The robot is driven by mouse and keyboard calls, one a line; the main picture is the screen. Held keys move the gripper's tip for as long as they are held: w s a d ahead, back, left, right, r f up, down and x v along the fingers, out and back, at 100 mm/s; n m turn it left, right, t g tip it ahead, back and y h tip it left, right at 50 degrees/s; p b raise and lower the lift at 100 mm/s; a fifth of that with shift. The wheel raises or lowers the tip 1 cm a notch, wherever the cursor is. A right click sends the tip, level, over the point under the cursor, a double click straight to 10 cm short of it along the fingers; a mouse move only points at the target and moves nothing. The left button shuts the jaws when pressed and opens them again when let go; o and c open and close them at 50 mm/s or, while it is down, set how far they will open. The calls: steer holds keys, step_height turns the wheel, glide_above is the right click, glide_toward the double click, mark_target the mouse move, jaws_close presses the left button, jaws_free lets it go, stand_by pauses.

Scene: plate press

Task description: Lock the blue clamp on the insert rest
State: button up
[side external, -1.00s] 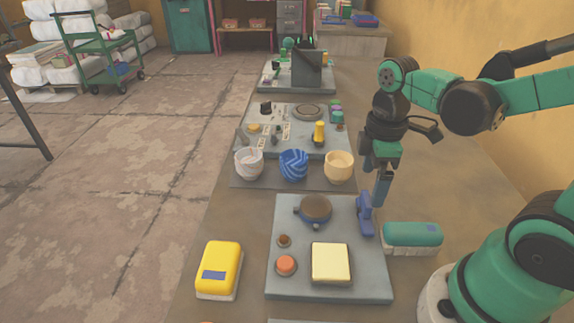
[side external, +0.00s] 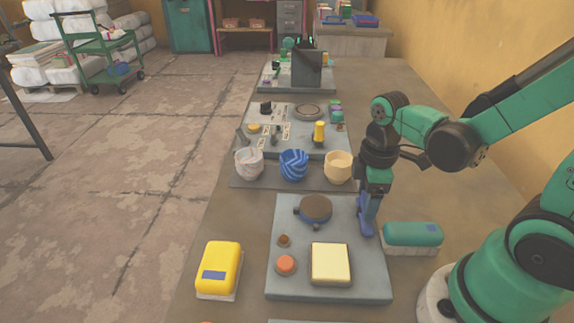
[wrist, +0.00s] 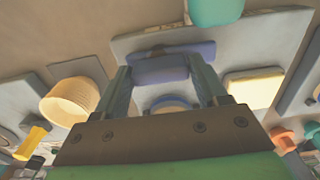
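The blue clamp (side external: 365,226) stands at the right edge of the grey plate (side external: 285,232), partly hidden by my gripper (side external: 369,208). In the wrist view the clamp (wrist: 160,68) lies between the fingertips of my gripper (wrist: 160,72). The fingers are apart, one at each end of the clamp; I cannot tell if they touch it. A round brown-topped piece with a blue base (side external: 316,208), perhaps the insert rest, sits left of the clamp. Part of it (wrist: 172,103) shows between the fingers in the wrist view.
A teal block (side external: 412,234) lies close right of the clamp. A cream square pad (side external: 331,262) and an orange button (side external: 286,264) are on the plate. Three cups, including a blue one (side external: 293,165), stand behind it. A yellow box (side external: 218,268) is at the left.

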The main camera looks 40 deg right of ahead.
steer(key=c, duration=0.7)
steer(key=shift+m, duration=0.3)
steer(key=m, duration=1.3)
steer(key=shift+m, duration=2.1)
